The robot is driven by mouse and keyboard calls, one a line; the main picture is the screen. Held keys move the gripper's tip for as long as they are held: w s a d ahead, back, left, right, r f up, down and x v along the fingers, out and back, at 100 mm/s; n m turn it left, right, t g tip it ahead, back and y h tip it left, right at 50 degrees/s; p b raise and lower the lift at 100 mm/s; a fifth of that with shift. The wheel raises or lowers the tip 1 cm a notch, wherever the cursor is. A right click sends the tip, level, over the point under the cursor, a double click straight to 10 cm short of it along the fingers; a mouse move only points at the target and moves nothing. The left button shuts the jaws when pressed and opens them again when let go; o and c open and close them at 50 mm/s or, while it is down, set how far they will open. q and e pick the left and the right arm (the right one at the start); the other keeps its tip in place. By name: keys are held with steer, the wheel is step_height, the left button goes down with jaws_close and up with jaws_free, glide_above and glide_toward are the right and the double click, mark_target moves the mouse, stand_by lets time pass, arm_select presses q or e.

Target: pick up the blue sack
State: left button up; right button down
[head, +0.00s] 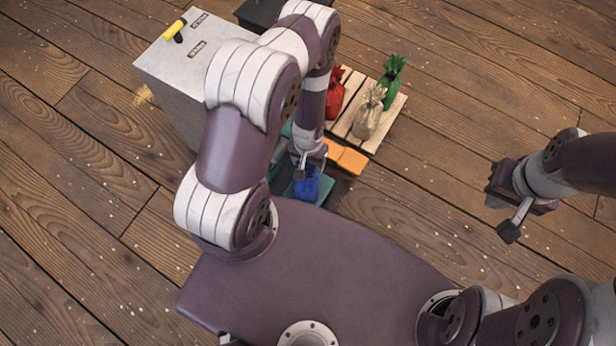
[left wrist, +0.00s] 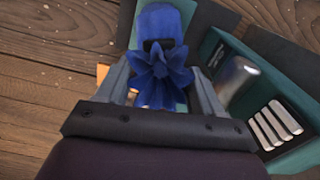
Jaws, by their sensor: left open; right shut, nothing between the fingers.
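The blue sack (head: 308,186) stands on a teal and dark surface close to my base, partly hidden by my left gripper in the head view. In the left wrist view the blue sack (left wrist: 162,75) shows its gathered, star-shaped top between the two fingers. My left gripper (head: 306,165) is open and right over the sack, with one finger on each side of its neck; I cannot tell whether they touch it. My right gripper (head: 507,212) is shut and empty, out over bare floor at the right.
A wooden pallet (head: 398,108) beyond holds a red sack (head: 335,92), a beige sack (head: 369,112) and a green sack (head: 391,78). An orange item (head: 346,157) lies before it. A grey cabinet (head: 165,66) with a yellow-handled object on top stands left. Floor at right is clear.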

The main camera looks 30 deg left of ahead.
mark_target(308, 177)
arm_select(q)
step_height(308, 177, down, 3)
steer(key=shift+f+b, duration=0.1)
steer(key=shift+b, duration=0.35)
steer(key=shift+r, duration=0.2)
jaws_close()
stand_by(0.8)
